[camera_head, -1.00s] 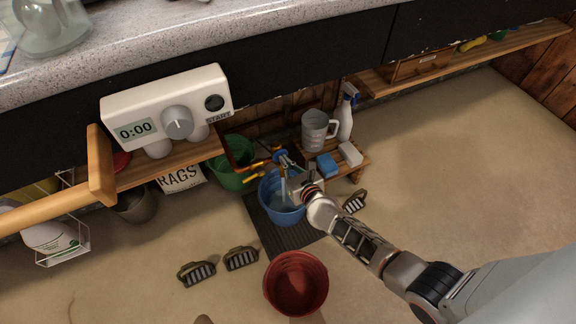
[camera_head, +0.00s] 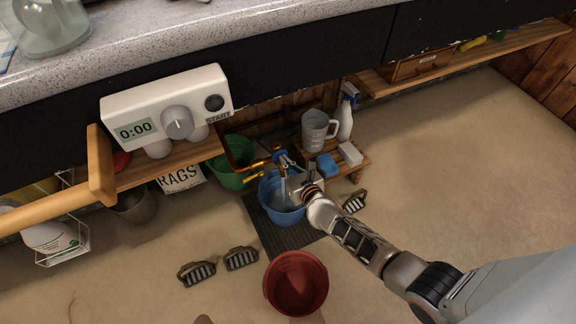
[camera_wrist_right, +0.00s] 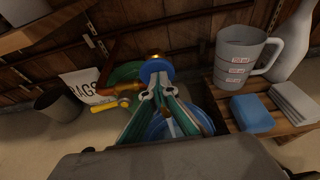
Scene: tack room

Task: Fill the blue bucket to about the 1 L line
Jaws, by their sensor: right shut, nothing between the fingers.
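The blue bucket (camera_head: 279,209) stands upright on a dark mat under a tap with a round blue handle (camera_head: 280,157). A pale, narrow strip hangs from the tap into the bucket; it may be running water. Water seems to show inside, but I cannot read the level or any line. My right gripper (camera_head: 297,180) is over the bucket's right side, below and right of the handle. In the right wrist view its fingers (camera_wrist_right: 157,88) are closed together and empty, just below the blue handle (camera_wrist_right: 155,70), partly hiding the bucket (camera_wrist_right: 158,132). My left gripper is not in view.
A green bucket (camera_head: 231,180) stands left of the tap. A grey measuring jug (camera_head: 314,130), blue sponge (camera_head: 327,165) and spray bottle (camera_head: 346,118) are at the right on a low slatted stand. A red bucket (camera_head: 296,285) and brushes (camera_head: 241,258) lie in front. A timer (camera_head: 168,107) reads 0:00.

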